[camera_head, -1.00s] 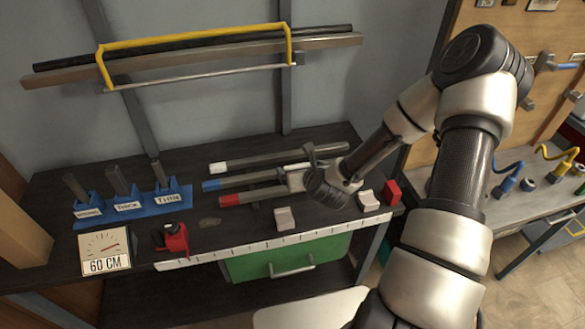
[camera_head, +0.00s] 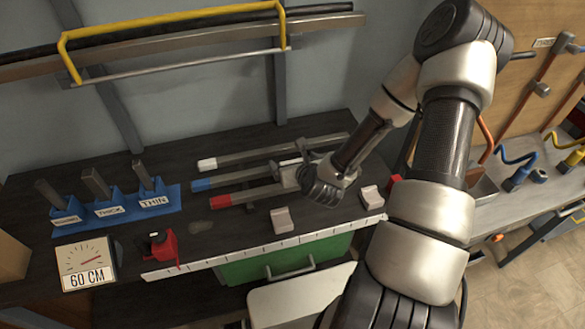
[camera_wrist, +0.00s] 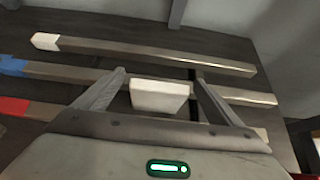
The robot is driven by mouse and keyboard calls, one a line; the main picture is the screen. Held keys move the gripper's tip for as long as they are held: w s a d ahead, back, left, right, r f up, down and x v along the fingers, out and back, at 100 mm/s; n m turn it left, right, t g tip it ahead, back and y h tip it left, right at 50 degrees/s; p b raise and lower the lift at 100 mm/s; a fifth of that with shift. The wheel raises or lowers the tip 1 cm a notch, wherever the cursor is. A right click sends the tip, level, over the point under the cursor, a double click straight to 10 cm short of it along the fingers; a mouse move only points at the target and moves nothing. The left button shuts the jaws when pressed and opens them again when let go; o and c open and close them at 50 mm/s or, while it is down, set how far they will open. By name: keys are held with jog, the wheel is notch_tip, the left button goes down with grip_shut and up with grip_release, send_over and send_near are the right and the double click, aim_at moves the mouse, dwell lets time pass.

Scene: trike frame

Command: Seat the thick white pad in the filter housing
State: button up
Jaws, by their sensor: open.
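My gripper (camera_wrist: 160,100) is open over the dark workbench, its two fingers spread in the wrist view. A white block (camera_wrist: 160,96) shows between the fingers, with no visible grip on it. I cannot tell whether any of these is the thick white pad. I cannot make out a filter housing in either view.
Tubes with white (camera_head: 207,164), blue (camera_head: 202,185) and red (camera_head: 220,202) ends lie by the gripper. A blue rack (camera_head: 175,200) labelled THICK and THIN, a red tool (camera_head: 161,249) and a 60 CM gauge (camera_head: 87,265) stand left. A green drawer (camera_head: 240,270) is below.

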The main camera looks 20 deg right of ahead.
jog(key=c, duration=1.2)
jog(key=shift+r, duration=0.1)
